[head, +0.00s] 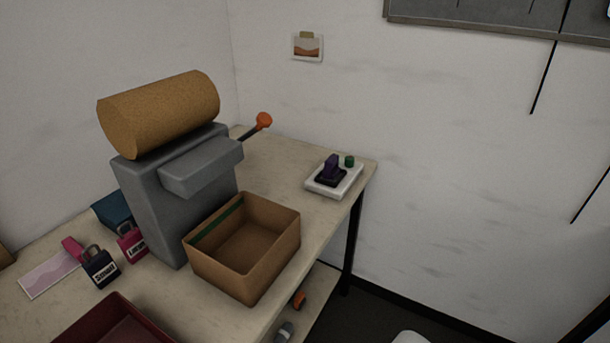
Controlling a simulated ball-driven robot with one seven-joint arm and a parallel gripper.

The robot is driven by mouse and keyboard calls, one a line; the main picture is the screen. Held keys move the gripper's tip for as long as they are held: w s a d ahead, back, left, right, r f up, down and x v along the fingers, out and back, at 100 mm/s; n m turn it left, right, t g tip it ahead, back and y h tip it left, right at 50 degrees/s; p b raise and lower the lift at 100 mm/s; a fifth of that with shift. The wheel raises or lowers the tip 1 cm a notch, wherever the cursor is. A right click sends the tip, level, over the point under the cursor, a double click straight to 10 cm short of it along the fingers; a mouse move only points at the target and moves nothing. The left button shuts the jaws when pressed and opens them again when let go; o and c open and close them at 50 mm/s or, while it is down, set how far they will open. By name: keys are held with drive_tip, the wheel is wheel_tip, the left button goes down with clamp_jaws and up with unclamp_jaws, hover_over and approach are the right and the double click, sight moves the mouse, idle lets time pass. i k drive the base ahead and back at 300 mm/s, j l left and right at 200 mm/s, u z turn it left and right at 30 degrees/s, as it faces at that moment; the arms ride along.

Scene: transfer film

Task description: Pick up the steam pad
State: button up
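I cannot tell for certain which thing is the steam pad. A white tray (348,187) near the table's far right corner holds a dark purple upright piece (331,167) on a black base (329,179) and a small green knob-like piece (350,161). A blue box-like thing (112,208) is partly hidden behind the grey machine's left side. A flat pink-and-white sheet (48,274) lies at the table's left. My gripper is not in view.
A grey machine (160,206) with a tan roll (165,111) and orange-knobbed lever (264,121) stands on the table (285,155). An open cardboard box (262,275), a dark red tray (90,322) and padlock-shaped things (102,270) crowd the front. Small items lie on a lower shelf (318,291).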

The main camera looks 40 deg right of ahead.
sight(330, 173)
drive_tip(key=i+l+u, duration=0.1)
drive_tip(key=l+u, duration=0.25)
drive_tip(key=i+l+u, duration=0.1)
drive_tip(key=l+u, duration=0.3)
drive_tip(key=j, duration=0.15)
